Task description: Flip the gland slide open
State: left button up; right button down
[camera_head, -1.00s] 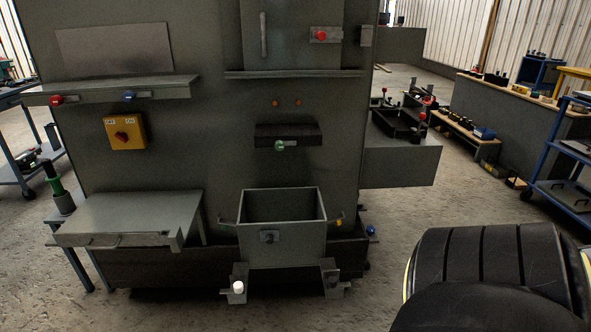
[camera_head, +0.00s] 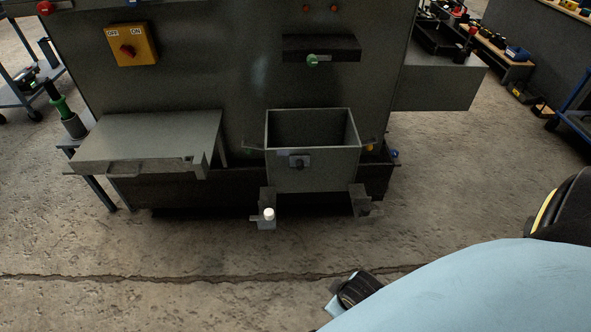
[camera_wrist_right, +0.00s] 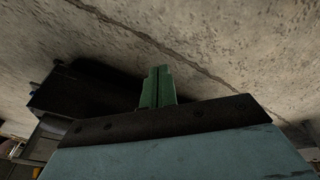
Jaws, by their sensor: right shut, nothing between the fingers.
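I cannot tell for sure which part is the gland slide. A dark ledge (camera_head: 340,48) with a green knob (camera_head: 313,61) juts from the cabinet front in the head view. Below it stands an open grey box (camera_head: 312,165) with a small dark knob (camera_head: 299,162) on its front. My right gripper (camera_wrist_right: 157,88) shows in the right wrist view as two green fingers, closed together and empty, with the concrete floor behind. It touches none of these parts. My light blue right arm fills the lower right of the head view. My left gripper is out of view.
A grey shelf (camera_head: 150,140) projects at left, below a yellow rotary switch (camera_head: 131,45). A bracket with a white cap (camera_head: 268,214) sits low under the box. A grey side block (camera_head: 438,80) juts right. The floor in front is clear.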

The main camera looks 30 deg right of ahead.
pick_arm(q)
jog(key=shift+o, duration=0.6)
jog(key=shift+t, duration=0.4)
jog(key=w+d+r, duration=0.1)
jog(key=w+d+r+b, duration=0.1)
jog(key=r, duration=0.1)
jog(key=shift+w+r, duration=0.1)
pick_arm(e)
jog(key=w+r+n+t+b, duration=0.1)
jog(key=w+r+n+t, duration=0.25)
jog(key=w, duration=0.45)
jog(key=w+r+n+t+b, duration=0.1)
jog(key=w+r+n+t, duration=0.15)
jog(key=w+t, duration=0.45)
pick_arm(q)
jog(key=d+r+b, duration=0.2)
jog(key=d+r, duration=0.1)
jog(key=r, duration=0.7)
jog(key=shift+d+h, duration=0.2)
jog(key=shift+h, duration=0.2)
pick_arm(e)
jog(key=w+d+r+n+t+h, duration=0.1)
jog(key=w+r+n+t+h, duration=0.2)
jog(key=w+r+t, duration=0.2)
jog(key=w+r, duration=0.3)
jog(key=r, duration=0.3)
jog(key=shift+w+d+h, duration=0.15)
jog(key=shift+d+h, duration=0.05)
jog(key=shift+h, duration=0.1)
